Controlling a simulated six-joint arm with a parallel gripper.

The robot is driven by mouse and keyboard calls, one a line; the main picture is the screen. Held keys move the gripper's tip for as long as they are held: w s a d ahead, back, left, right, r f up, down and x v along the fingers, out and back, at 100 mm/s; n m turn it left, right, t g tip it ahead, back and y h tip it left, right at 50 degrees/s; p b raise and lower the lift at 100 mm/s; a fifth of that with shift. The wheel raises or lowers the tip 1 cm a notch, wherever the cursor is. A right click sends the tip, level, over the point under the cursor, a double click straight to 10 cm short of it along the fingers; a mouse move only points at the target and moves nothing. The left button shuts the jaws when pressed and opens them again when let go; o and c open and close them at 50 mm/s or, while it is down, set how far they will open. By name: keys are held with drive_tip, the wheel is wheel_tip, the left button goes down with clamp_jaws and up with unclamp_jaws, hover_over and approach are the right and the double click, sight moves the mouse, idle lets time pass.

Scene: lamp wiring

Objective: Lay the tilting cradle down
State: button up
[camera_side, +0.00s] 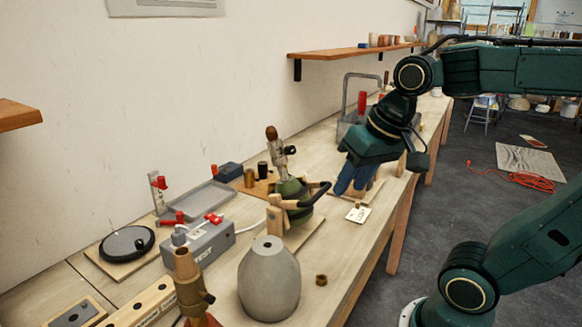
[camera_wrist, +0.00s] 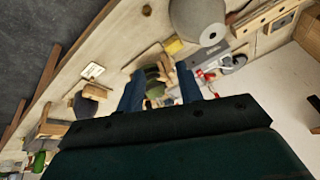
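The tilting cradle (camera_side: 275,217) stands on a wooden base mid-bench in the side view, with wooden uprights. It carries a rounded green lamp body (camera_side: 291,190), whose stem and brown-topped fitting (camera_side: 272,133) point up, leaning slightly left. A curved black handle (camera_side: 318,194) sticks out to the right. My gripper (camera_side: 347,191) is right of the cradle and apart from it, its blue fingers pointing down. In the wrist view my gripper (camera_wrist: 160,69) has its two fingers well apart with nothing held. The green body (camera_wrist: 151,73) shows between and beyond them.
A grey vase-shaped body (camera_side: 268,280) and the grey test box (camera_side: 205,243) stand in front of the cradle. A small white card (camera_side: 358,214) lies near the bench edge. A grey tray (camera_side: 200,200) and a black round disc (camera_side: 127,243) are to the left.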

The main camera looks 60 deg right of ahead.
drive_tip(key=shift+w, duration=0.1)
clamp_jaws()
drive_tip(key=w+d+r+m+t, duration=0.4)
drive_tip(key=w+d+m, duration=0.1)
drive_tip(key=d+m, duration=0.1)
drive_tip(key=w+d+r+m+t, duration=0.3)
drive_tip(key=w+d+m+t, duration=0.1)
drive_tip(key=d+m, duration=0.3)
drive_tip(key=shift+w+d+r, duration=0.25)
drive_tip(key=shift+w+r, duration=0.15)
drive_tip(key=shift+w, duration=0.4)
